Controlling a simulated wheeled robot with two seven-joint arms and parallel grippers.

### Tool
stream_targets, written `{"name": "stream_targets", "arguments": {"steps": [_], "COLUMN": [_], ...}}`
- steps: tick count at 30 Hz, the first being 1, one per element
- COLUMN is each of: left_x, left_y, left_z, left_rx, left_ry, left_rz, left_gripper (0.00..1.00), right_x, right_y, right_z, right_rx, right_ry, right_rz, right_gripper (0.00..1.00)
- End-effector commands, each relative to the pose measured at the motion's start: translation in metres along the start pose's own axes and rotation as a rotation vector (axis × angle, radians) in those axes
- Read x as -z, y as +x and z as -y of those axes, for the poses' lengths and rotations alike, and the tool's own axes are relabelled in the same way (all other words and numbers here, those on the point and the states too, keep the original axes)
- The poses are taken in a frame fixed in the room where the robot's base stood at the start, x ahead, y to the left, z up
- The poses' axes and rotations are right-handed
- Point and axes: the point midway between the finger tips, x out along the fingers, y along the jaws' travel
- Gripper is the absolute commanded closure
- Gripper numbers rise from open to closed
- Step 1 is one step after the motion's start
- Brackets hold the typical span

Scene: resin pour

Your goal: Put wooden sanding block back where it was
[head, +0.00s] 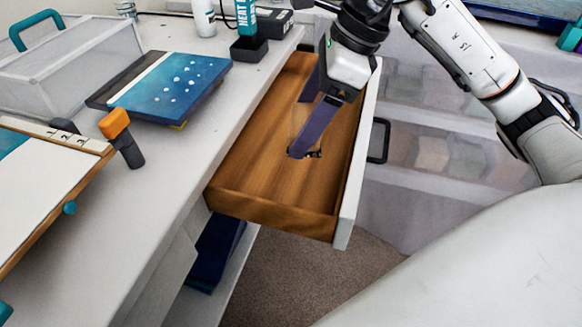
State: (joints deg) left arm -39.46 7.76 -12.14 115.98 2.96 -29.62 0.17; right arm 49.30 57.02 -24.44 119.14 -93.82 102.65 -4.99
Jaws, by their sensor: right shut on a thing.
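The open wooden drawer (262,190) stands pulled out from the white workbench. My right gripper (302,127) reaches down into it from above, with its dark purple fingers inside the drawer walls. The fingers are shut on a wood-coloured piece (299,117), which looks like the wooden sanding block. Little of it shows, as the near finger covers part of it and its colour blends with the drawer floor. I cannot tell whether it touches the floor. My left gripper is not in view.
On the workbench (190,165) are a blue panel (178,84), a clear bin (75,75), an orange-and-black tool (122,137), a white framed board (40,180) and a black cup with a teal bottle (248,48). The drawer's front wall (362,130) has a black handle (379,141).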

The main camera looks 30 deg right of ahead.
Motion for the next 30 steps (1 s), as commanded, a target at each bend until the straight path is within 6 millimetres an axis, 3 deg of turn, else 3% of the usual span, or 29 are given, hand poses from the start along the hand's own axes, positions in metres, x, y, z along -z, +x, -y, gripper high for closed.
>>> {"name": "stream_targets", "arguments": {"steps": [7,15,26,30], "left_x": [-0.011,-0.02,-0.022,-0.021], "left_y": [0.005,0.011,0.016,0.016], "left_z": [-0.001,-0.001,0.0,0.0], "left_rx": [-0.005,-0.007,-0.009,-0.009], "left_ry": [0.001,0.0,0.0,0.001], "left_rz": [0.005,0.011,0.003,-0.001], "left_gripper": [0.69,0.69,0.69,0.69], "right_x": [0.008,0.026,0.042,0.044], "right_y": [0.003,0.044,0.085,0.09], "right_z": [0.008,0.008,0.007,0.008], "right_rx": [0.084,0.086,0.084,0.088], "right_ry": [0.207,0.221,0.218,0.217], "right_rz": [-0.003,-0.005,-0.004,-0.002], "right_gripper": [0.47,0.47,0.47,0.47]}}
